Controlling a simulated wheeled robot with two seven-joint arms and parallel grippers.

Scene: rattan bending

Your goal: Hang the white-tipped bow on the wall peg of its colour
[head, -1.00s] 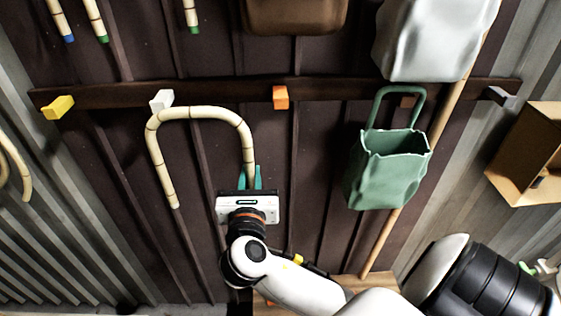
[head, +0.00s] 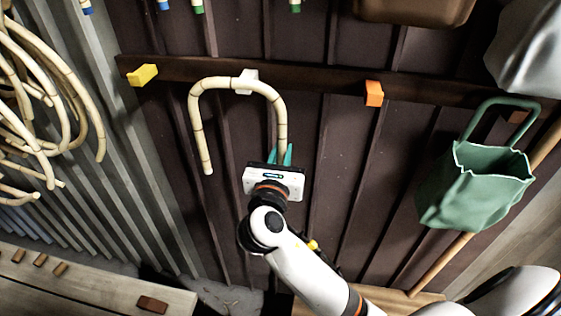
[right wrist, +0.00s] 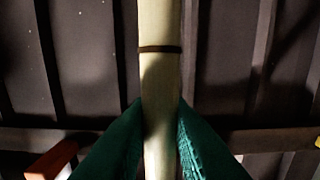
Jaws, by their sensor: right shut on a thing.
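The bow (head: 198,120) is a pale cane bent into an upside-down U in front of the dark wall. Its tip colour cannot be made out. My right gripper (head: 280,156) is shut on the lower part of its right leg, and the left leg hangs free. In the right wrist view the green fingers (right wrist: 160,140) pinch the cane (right wrist: 160,75). The white peg (head: 248,76) shows at the top of the arch, a little right of its middle. The cane crosses the peg; whether it rests on it cannot be told. My left gripper is out of view.
The rail (head: 320,87) also bears a yellow peg (head: 143,75) to the left and an orange peg (head: 374,93) to the right. A green bag (head: 474,190) hangs further right. Coiled canes (head: 75,100) hang at left above a wooden bench (head: 90,295).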

